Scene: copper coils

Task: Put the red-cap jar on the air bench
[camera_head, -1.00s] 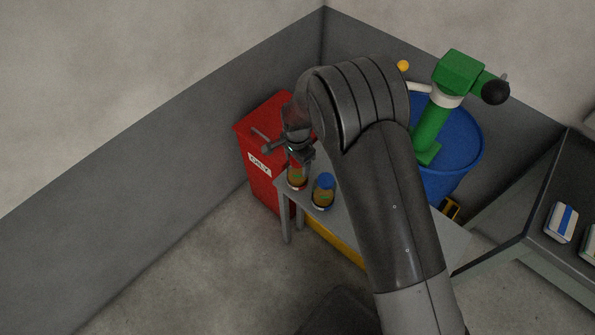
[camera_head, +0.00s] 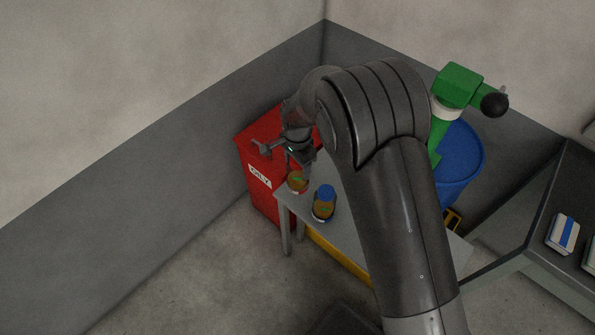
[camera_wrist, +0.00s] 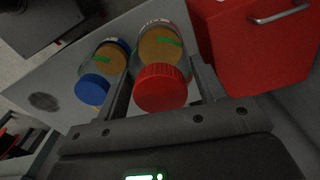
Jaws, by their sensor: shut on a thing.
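The red-cap jar (camera_wrist: 161,88) is between my gripper's fingers (camera_wrist: 163,80) in the wrist view, with its red cap towards the camera and orange-brown contents behind the glass. My gripper is shut on it. In the head view my gripper (camera_head: 299,158) points down over the jar (camera_head: 297,183) at the left end of a grey bench (camera_head: 345,236). The jar's top is partly hidden by the gripper, and I cannot tell whether its base touches the bench. Which bench is the air bench is not marked.
A blue-cap jar (camera_head: 324,204) stands close beside the red-cap jar. A red bin (camera_head: 262,190) adjoins the bench's left end. A blue drum (camera_head: 462,165) with a green device (camera_head: 458,86) is behind. A dark table (camera_head: 550,215) at right holds boxes.

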